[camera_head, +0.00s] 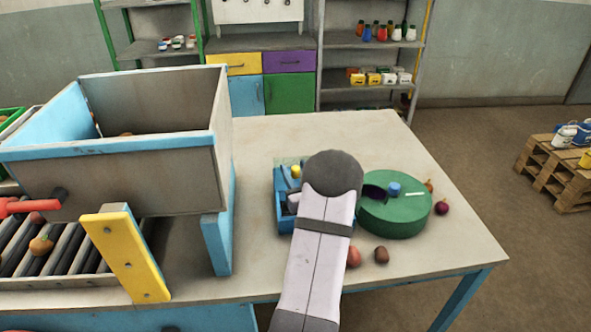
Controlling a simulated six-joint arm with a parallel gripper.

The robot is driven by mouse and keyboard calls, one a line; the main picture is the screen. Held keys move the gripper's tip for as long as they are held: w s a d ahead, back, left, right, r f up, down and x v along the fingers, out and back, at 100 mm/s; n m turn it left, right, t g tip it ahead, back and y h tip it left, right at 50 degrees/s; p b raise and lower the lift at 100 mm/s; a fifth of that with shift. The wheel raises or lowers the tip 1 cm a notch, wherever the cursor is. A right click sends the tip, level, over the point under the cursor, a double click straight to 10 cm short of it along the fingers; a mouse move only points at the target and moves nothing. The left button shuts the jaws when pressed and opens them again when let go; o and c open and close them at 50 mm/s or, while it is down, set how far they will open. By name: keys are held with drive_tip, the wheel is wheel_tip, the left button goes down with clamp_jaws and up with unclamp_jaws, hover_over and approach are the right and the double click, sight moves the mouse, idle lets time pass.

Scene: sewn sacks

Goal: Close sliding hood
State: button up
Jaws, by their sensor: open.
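My arm (322,240) reaches up from the bottom middle over the table, its dark rounded joint between a small blue box and a green drum. My gripper does not show; the arm may hide it. The blue box (283,222) has a pale, see-through-looking top at its back and a yellow knob (296,171). Its right side is hidden behind my arm. The green drum (398,217) has a dark opening in its top, a blue knob (394,188) and a white strip. I cannot tell for certain which part is the sliding hood, or how far it is open.
A large grey bin (160,178) with blue edges stands left, above a roller conveyor (70,255) with onions. A yellow plate (127,255) stands before it. Loose onions or potatoes (381,255) lie near the drum. The table's (340,125) back part is clear.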

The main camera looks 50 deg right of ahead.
drive_tip(key=shift+c, duration=0.2)
clamp_jaws()
drive_tip(key=shift+w+a+b+v, duration=0.1)
drive_tip(key=shift+a+b+v, duration=0.05)
drive_tip(key=shift+v, duration=0.8)
drive_tip(key=shift+w+a+b+v, duration=0.1)
drive_tip(key=shift+a+b+v, duration=0.1)
drive_tip(key=shift+v, duration=0.75)
drive_tip(key=shift+o, duration=0.2)
unclamp_jaws()
drive_tip(key=shift+r, duration=0.1)
wheel_tip(320, 180, up, 10)
drive_tip(key=b, duration=0.1)
